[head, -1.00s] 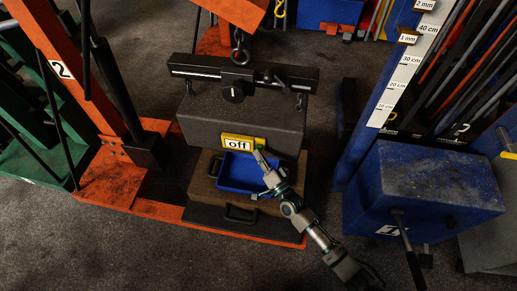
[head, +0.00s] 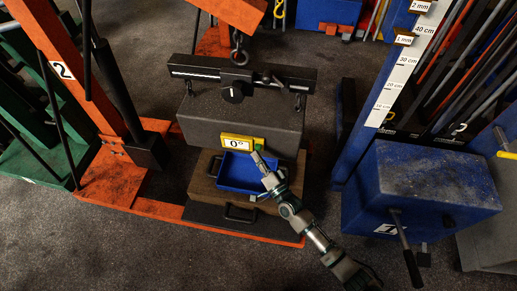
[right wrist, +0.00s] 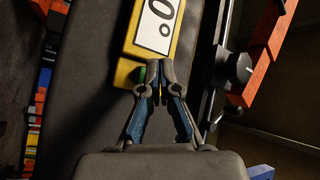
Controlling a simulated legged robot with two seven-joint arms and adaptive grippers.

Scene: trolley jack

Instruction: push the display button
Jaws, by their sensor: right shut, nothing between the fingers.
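The yellow display (head: 242,143) sits on the front of a dark grey block (head: 240,112) and reads "0°". A green button (head: 258,148) is at its right end. My right gripper (head: 258,157) is shut and empty, its fingertips at or very close to the button. In the right wrist view the display (right wrist: 155,30) fills the top middle, and my right gripper (right wrist: 155,66) has its closed tips at the display's lower edge. The green button (right wrist: 142,74) shows partly beside the tips. Contact cannot be told for certain. My left gripper is not in view.
A blue tray (head: 233,186) stands below the display on a brown case (head: 205,189). The block hangs under a black bar (head: 205,68) on a hook. An orange jack frame (head: 90,105) is at the left, a blue machine (head: 430,180) at the right.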

